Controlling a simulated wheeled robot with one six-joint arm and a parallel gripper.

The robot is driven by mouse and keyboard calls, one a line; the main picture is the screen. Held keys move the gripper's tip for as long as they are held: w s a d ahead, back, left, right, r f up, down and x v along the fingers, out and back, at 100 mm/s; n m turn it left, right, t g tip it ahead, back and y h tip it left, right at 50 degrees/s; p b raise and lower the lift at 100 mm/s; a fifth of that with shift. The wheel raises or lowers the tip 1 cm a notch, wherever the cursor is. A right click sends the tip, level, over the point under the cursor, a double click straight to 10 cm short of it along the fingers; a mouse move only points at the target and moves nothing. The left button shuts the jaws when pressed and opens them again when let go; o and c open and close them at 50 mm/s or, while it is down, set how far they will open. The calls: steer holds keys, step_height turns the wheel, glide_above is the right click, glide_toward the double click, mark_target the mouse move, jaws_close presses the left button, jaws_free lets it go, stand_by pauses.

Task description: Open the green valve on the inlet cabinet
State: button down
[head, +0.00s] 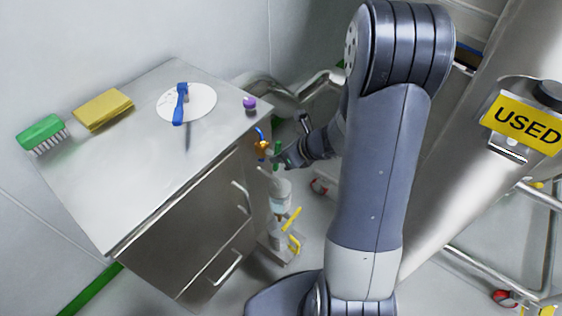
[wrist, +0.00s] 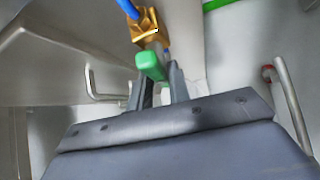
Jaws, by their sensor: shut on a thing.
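The green valve handle (wrist: 151,66) sits between the two fingers of my gripper (wrist: 162,90) in the wrist view. The fingers are shut on it. The handle joins a brass valve body (wrist: 146,24) with a blue piece above it. In the head view the brass body (head: 262,149) is at the right side of the steel cabinet (head: 122,222), near its top edge. The green handle (head: 277,149) shows beside it, and my gripper (head: 284,160) reaches it from the right. My arm hides part of the area behind.
On the cabinet top are a green brush (head: 42,133), a yellow sponge (head: 103,109), a white disc (head: 203,103) with a blue tool (head: 181,104), and a purple cap (head: 249,103). A stand with yellow levers (head: 292,218) is below the valve. A steel vessel labelled USED (head: 525,120) is at right.

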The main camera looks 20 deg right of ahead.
steer(key=shift+a+f+n+t+h+b, duration=0.1)
steer(key=shift+n+t+h+b, duration=0.2)
steer(key=shift+h+b, duration=0.5)
steer(key=c, duration=1.3)
jaws_free()
steer(key=shift+r, duration=0.2)
steer(key=p+v, duration=0.3)
steer(key=v, duration=0.7)
steer(key=shift+s+d, duration=0.3)
